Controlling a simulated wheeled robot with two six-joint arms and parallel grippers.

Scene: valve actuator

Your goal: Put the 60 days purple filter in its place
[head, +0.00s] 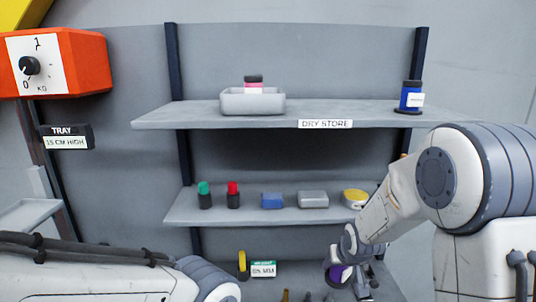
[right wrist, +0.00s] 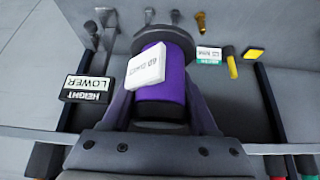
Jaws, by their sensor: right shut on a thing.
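The purple filter (right wrist: 168,85) is a purple cylinder with dark ends and a white label. My right gripper (right wrist: 160,108) is shut around the filter, one finger on each side. In the head view, the purple filter (head: 338,273) shows partly behind my right gripper (head: 352,277), low and below the lower shelf's front edge. My left arm shows at the bottom left, but its gripper is out of the picture.
The upper shelf (head: 180,115), labelled DRY STORE, holds a grey bin (head: 252,102) with a pink-labelled jar and a blue jar (head: 411,97). The lower shelf (head: 240,218) holds several small items. An orange scale (head: 80,65) hangs left. A HEIGHT LOWER sign (right wrist: 87,89) stands near the filter.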

